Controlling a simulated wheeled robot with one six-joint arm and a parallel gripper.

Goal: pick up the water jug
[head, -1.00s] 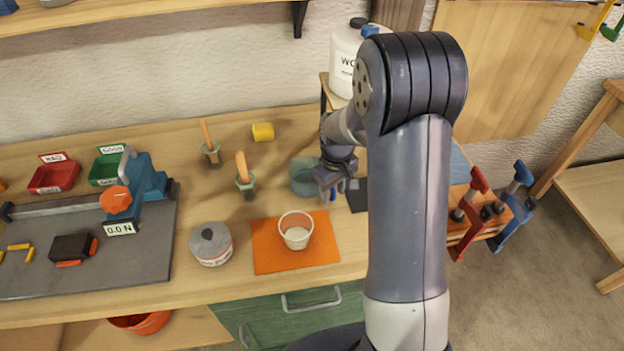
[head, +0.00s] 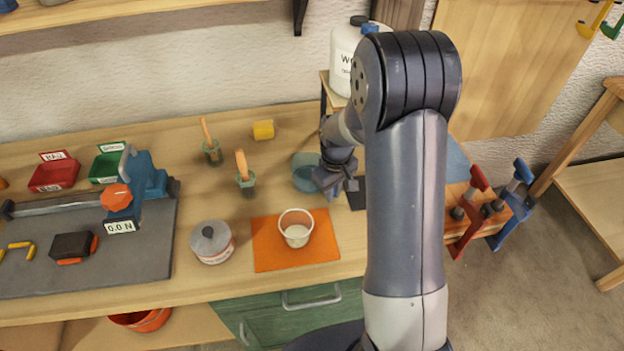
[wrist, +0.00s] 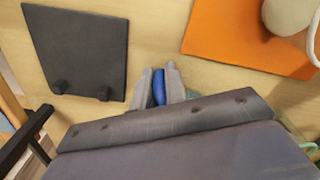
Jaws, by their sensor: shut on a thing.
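The water jug (head: 304,176) is a translucent blue-green vessel standing near the middle right of the bench in the head view. My gripper (head: 345,186) is at its right side. In the wrist view the two grey fingers of my gripper (wrist: 159,87) are shut on a blue strip, which looks like the jug's handle (wrist: 158,88). Most of the jug is hidden behind the gripper body in the wrist view. I cannot tell whether the jug's base touches the bench.
An orange mat (head: 265,253) with a white cup (head: 296,219) lies in front of the jug. A lidded pot (head: 211,243) stands left of the mat. A dark plate (head: 357,196) is right of the gripper. Brushes (head: 244,177) in small pots stand to the left.

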